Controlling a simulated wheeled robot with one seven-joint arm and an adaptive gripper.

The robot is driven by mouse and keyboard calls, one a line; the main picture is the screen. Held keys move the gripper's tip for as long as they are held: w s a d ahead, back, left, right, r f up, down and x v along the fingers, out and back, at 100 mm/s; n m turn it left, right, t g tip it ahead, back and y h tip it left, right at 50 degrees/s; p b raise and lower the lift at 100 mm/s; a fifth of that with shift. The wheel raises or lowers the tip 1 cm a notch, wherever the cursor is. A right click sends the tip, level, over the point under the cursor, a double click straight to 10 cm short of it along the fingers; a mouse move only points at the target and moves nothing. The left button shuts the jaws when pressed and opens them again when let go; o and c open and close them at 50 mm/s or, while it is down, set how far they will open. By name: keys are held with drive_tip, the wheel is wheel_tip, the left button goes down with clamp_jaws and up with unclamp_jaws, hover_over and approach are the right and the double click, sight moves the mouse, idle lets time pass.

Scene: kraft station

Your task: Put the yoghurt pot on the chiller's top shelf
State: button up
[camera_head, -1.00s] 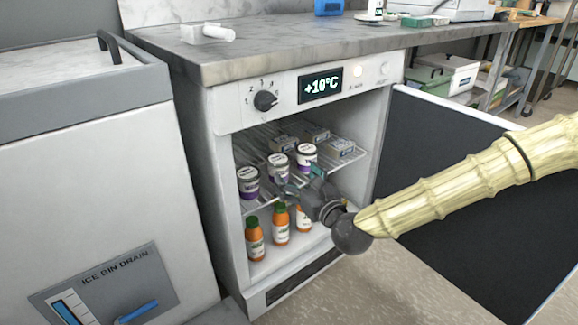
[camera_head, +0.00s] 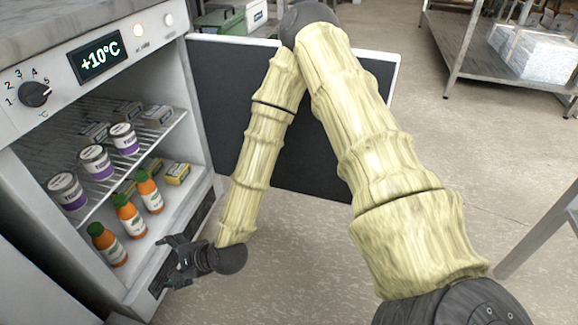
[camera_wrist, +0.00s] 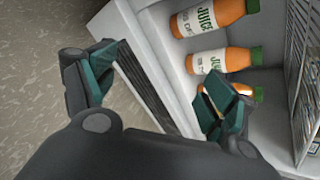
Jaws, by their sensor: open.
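I cannot tell which one the task means. The chiller (camera_head: 30,130) has its dark-lined door (camera_head: 235,110) swung open. My gripper (camera_head: 168,262) is open and empty, outside the chiller, low in front of its bottom sill and apart from the pots. In the wrist view my gripper (camera_wrist: 155,85) shows its two fingers spread, with no pot between them.
Several orange juice bottles (camera_head: 130,216) stand on the chiller's lower level, close to my gripper; they also show in the wrist view (camera_wrist: 215,14). Small boxes (camera_head: 158,115) sit farther back on the top shelf, and yellow packs (camera_head: 177,174) below. The floor (camera_head: 290,260) in front is clear.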

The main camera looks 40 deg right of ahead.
drive_tip(key=s+d+f+n+g+h, duration=0.25)
drive_tip(key=s+d+f+n, duration=0.2)
drive_tip(key=s+f, duration=0.3)
drive_tip(key=s+d+f+n+g+h, duration=0.1)
drive_tip(key=s+d+f+n+g, duration=0.2)
drive_tip(key=s+f+n, duration=0.5)
drive_tip(key=s+d+f+n+g+h, duration=0.3)
drive_tip(key=s+d+n, duration=0.3)
drive_tip(key=s+d, duration=0.4)
drive_tip(key=s, duration=0.3)
drive_tip(key=shift+s+d+f, duration=0.2)
drive_tip(key=shift+d+f, duration=0.15)
drive_tip(key=shift+f, duration=0.05)
drive_tip(key=shift+r+g, duration=0.1)
drive_tip(key=shift+g, duration=0.15)
